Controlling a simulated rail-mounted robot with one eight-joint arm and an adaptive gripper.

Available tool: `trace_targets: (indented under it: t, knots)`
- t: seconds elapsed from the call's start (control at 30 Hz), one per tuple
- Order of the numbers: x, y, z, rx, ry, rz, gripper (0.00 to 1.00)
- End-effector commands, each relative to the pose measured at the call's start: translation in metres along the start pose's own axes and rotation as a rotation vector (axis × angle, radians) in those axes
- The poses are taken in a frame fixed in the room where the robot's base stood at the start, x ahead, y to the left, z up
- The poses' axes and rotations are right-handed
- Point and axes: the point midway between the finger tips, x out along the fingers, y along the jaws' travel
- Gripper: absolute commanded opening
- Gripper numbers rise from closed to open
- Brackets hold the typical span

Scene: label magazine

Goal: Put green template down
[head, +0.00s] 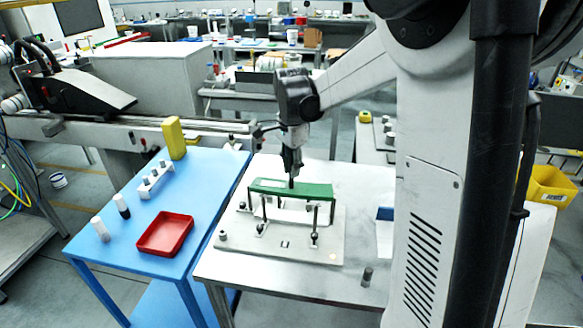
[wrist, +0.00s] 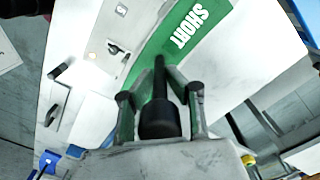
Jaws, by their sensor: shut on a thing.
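The green template (head: 315,190) is a curved strip above a grey fixture plate (head: 275,247) on the white table. It is roughly level, at the tops of the upright posts and clamps; I cannot tell whether it touches them. My gripper (head: 291,177) is directly above it, pointing down, shut on its black handle. In the wrist view the template (wrist: 150,50) shows the white word SHORT. The black handle (wrist: 160,115) stands between the two fingers of my gripper (wrist: 158,93). Part of the template is hidden behind the fingers.
A blue table (head: 200,190) at the left holds a red tray (head: 165,235), a white rack (head: 156,183), a yellow block (head: 173,138) and two small cylinders. A dark small cylinder (head: 367,276) stands near the white table's front right. A blue item (head: 385,214) lies right of the plate.

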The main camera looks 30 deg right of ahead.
Motion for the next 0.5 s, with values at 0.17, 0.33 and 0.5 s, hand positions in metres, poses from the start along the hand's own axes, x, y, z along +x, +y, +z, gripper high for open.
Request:
trace_targets:
  t: [0.17,0.33,0.5]
  knots:
    - [0.0048,0.0000,0.0000,0.000,0.000,0.000,0.00]
    - [0.0039,-0.0001,-0.0001,0.000,0.000,0.000,0.25]
    - [0.0039,-0.0001,0.0000,0.000,0.000,0.000,0.32]
